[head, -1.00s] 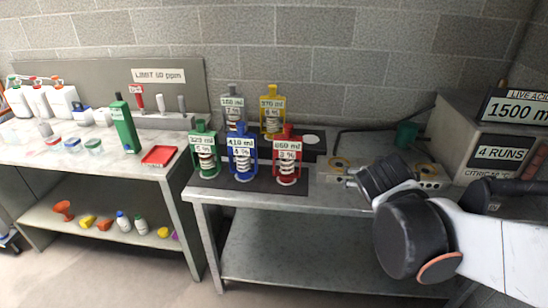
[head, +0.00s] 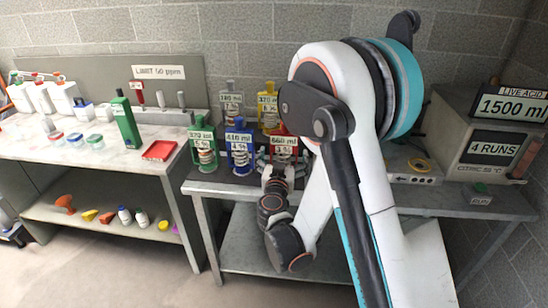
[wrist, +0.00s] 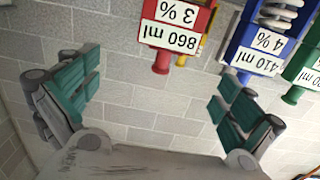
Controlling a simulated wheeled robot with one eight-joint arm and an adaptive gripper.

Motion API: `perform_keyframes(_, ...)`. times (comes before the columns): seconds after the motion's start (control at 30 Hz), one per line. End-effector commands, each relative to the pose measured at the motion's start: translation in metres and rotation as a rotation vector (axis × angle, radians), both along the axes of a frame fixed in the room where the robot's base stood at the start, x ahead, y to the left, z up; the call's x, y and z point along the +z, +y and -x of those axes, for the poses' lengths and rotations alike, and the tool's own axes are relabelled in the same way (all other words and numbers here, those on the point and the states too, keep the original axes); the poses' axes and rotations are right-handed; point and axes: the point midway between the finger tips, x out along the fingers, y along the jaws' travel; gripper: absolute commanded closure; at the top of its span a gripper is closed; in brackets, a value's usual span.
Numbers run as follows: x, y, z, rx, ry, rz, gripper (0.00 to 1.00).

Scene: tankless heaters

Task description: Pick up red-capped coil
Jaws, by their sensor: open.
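I see no contact.
The blue coil (head: 239,150) stands close left of the red one, with the green coil (head: 204,152) beyond. Yellow (head: 268,105) and grey (head: 231,106) coils stand behind. A grey machine (head: 470,140) stands at the bench's right. My arm hides the bench's middle.

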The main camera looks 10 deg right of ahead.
Motion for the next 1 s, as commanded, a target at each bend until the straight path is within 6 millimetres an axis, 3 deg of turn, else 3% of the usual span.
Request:
perform_keyframes(0.17, -0.005, 0.004, -0.006, 0.013, -0.020, 0.000, 0.00)
perform_keyframes(0.6, -0.008, -0.018, -0.074, 0.012, -0.019, 0.000, 0.00)
perform_keyframes(0.87, -0.009, -0.024, -0.091, 0.012, -0.019, 0.001, 0.00)
perform_keyframes(1.0, -0.013, -0.030, -0.111, 0.012, -0.019, 0.001, 0.00)
